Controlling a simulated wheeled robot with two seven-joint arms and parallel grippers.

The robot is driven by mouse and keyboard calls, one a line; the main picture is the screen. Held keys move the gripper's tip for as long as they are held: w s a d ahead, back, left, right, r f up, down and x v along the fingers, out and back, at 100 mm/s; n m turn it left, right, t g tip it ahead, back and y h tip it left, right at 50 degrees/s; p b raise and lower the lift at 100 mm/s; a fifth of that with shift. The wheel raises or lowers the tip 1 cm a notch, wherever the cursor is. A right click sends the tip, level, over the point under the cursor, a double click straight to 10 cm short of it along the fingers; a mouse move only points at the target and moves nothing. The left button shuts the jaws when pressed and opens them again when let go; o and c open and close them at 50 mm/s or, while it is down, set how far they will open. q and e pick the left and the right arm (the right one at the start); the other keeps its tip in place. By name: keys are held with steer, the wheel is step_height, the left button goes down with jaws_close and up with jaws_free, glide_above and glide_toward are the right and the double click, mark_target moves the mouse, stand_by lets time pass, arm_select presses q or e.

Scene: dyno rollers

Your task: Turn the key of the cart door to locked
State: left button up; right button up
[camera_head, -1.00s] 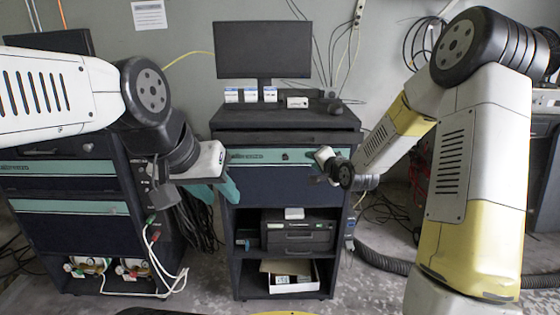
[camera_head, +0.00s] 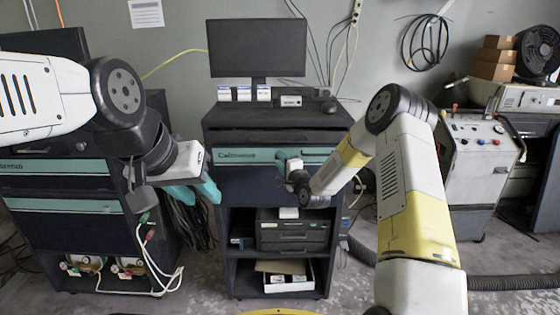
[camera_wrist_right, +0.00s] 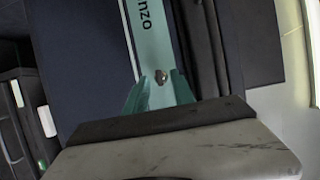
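The cart (camera_head: 243,185) stands in the middle of the head view, with a teal strip (camera_head: 240,156) across its dark door. In the right wrist view a small metallic key or lock (camera_wrist_right: 161,76) sits on the teal strip; how it is turned is too small to tell. My right gripper (camera_wrist_right: 161,92) is open, with its teal fingertips on either side of the key and slightly short of it; contact cannot be told. In the head view my right gripper (camera_head: 282,160) is at the strip and hides the key. My left gripper (camera_head: 208,192) hangs at the cart's left edge; its finger gap is unclear.
A monitor (camera_head: 258,48) and small boxes stand on the cart top. Below the door are a dark drawer unit (camera_head: 292,236) and an open box (camera_head: 285,278). Another cabinet (camera_head: 70,228) with cables stands left. A grey machine (camera_head: 474,165) stands right.

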steer(key=shift+w+a, duration=0.1)
steer(key=shift+w, duration=0.2)
jaws_close()
